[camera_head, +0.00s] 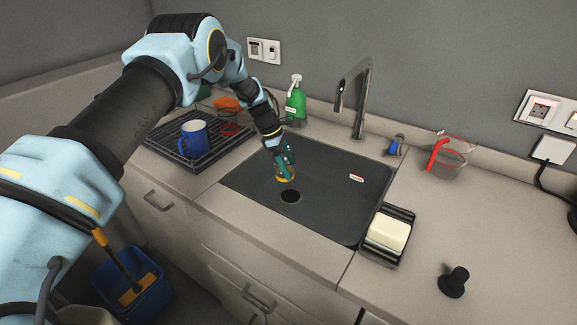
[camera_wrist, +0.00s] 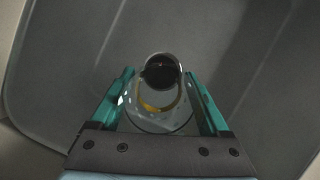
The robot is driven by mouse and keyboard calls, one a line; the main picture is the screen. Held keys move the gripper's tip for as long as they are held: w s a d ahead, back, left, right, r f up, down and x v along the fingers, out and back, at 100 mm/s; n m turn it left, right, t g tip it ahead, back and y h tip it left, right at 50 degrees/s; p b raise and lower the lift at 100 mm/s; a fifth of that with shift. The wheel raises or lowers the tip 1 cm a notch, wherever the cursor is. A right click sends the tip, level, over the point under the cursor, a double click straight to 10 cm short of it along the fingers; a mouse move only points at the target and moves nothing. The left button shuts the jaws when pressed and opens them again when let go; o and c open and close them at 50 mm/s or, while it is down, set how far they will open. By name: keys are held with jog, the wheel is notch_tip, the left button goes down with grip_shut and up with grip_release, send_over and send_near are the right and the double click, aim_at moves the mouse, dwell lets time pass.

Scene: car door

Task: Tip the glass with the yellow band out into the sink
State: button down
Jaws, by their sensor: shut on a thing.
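The glass with the yellow band (camera_wrist: 156,108) is between the teal fingers of my gripper (camera_wrist: 160,95) in the wrist view. My gripper is shut on it. The head view shows my gripper (camera_head: 284,160) over the left part of the dark sink (camera_head: 330,180), with the yellow band (camera_head: 286,178) just below the fingers. The glass's tilt and any contents cannot be made out. The sink's round drain (camera_head: 291,196) lies just below the glass in the head view, and a dark round opening (camera_wrist: 161,71) shows beyond it in the wrist view.
The faucet (camera_head: 362,98) stands behind the sink. A green spray bottle (camera_head: 295,100) is at the back. A drying rack (camera_head: 190,145) with a blue mug (camera_head: 194,138) is left. A sponge holder (camera_head: 388,235) and red-handled cup (camera_head: 447,158) are right.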

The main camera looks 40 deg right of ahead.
aim_at(288, 152)
jog(key=shift+r+p, duration=0.75)
jog(key=shift+r, duration=1.75)
